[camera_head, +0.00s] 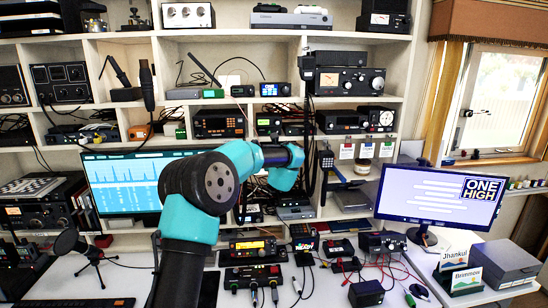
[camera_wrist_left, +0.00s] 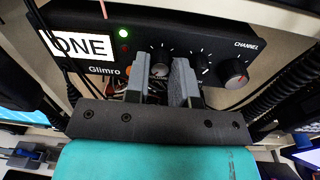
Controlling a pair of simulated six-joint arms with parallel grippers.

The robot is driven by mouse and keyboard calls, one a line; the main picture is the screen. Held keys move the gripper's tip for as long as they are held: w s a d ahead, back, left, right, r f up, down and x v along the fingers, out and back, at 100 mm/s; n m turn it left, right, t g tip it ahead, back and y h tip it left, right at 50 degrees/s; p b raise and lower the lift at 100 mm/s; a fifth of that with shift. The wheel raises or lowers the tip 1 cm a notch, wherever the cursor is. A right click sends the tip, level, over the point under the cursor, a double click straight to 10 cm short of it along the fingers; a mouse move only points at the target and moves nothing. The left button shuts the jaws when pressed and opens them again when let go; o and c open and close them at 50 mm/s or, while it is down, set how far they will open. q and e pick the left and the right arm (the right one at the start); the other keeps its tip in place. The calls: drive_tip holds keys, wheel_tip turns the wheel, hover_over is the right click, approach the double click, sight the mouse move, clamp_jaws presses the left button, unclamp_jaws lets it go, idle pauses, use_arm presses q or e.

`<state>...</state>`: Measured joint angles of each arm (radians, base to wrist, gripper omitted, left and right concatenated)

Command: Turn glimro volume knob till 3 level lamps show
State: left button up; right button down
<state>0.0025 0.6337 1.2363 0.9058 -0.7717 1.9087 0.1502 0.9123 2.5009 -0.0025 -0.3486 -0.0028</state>
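The Glimro radio (camera_wrist_left: 215,35) fills the upper left wrist view, with a white "ONE" panel at its left. A green lamp (camera_wrist_left: 124,33) glows, with a dim reddish lamp (camera_wrist_left: 124,48) just below it. A knob (camera_wrist_left: 160,70) with white tick marks above it shows between the grey fingers of my left gripper (camera_wrist_left: 162,76). The fingers stand apart, one on each side of the knob; I cannot tell whether they touch it. In the head view my left arm reaches toward the shelves, and I cannot make out its fingertips. My right gripper is in neither view.
The channel knob (camera_wrist_left: 235,72) is right of the fingers. Other radios fill the shelves around my arm. The right monitor (camera_head: 440,195) shows "ONE HIGH". The desk below holds a radio with an amber display (camera_head: 253,248), a microphone (camera_head: 75,245) and loose cables.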

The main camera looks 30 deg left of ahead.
use_arm(q)
clamp_jaws()
drive_tip(key=shift+m, duration=2.5)
drive_tip(key=shift+o, duration=1)
unclamp_jaws()
